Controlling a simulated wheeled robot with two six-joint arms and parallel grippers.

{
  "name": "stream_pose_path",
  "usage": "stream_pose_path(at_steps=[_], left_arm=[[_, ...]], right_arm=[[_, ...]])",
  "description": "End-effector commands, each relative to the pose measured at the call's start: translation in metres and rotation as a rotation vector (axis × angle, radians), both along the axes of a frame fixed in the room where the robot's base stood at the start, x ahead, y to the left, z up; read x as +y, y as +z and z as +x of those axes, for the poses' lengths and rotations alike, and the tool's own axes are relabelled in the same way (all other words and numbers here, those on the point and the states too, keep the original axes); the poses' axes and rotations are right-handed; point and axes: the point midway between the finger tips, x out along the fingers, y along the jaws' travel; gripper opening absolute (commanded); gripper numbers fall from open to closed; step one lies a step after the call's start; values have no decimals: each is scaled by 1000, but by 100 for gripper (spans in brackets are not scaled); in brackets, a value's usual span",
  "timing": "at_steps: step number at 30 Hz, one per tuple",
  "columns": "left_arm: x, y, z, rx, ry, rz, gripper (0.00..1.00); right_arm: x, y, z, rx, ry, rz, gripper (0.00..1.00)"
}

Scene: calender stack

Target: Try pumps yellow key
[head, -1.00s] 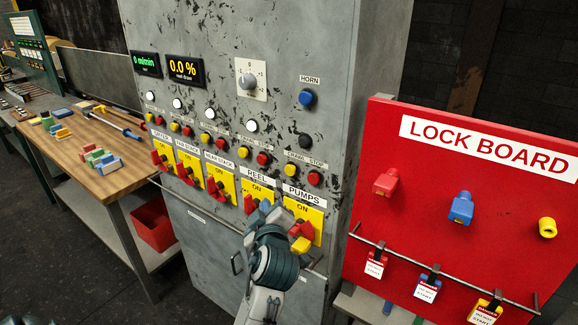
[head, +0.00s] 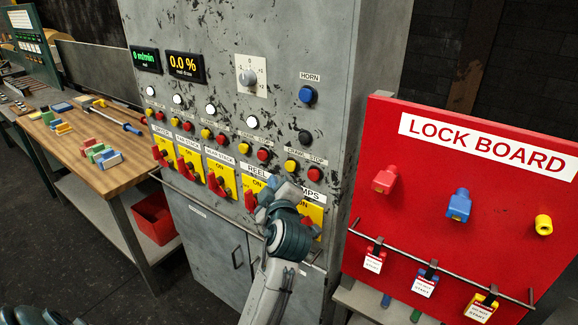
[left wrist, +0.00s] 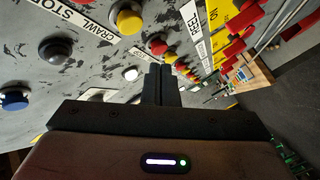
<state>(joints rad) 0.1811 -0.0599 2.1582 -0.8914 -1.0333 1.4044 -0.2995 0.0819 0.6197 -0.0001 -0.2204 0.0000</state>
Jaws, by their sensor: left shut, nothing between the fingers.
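The PUMPS switch is a yellow plate (head: 315,212) with a red handle (head: 308,222) at the right end of the switch row in the head view. My left gripper (head: 276,190) is in front of the plate's upper left, partly covering it and the PUMPS label. It is shut and empty; its closed fingers also show in the left wrist view (left wrist: 160,85). I cannot tell whether it touches the panel. No yellow key shows clearly at the PUMPS switch. A yellow lock piece (head: 544,225) is on the red lock board (head: 490,225). My right gripper is not in view.
The REEL switch (head: 254,188) is just left of the gripper. Push buttons and lamps sit above on the grey cabinet (head: 225,30). A rail (head: 230,227) runs below the switches. Tags (head: 424,286) hang on the lock board's rail. A wooden bench (head: 115,178) stands left.

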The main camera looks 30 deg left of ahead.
Motion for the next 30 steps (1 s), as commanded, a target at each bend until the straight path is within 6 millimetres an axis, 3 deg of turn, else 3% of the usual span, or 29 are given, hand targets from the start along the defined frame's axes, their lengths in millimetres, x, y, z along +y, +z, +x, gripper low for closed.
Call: stream_pose_path(at_steps=[10, 30], left_arm=[[-3, -1, 36, -2, 0, 0, 0], [-3, 0, 40, 0, 0, 0, 0]], right_arm=[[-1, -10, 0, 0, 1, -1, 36], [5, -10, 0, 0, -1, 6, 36]])
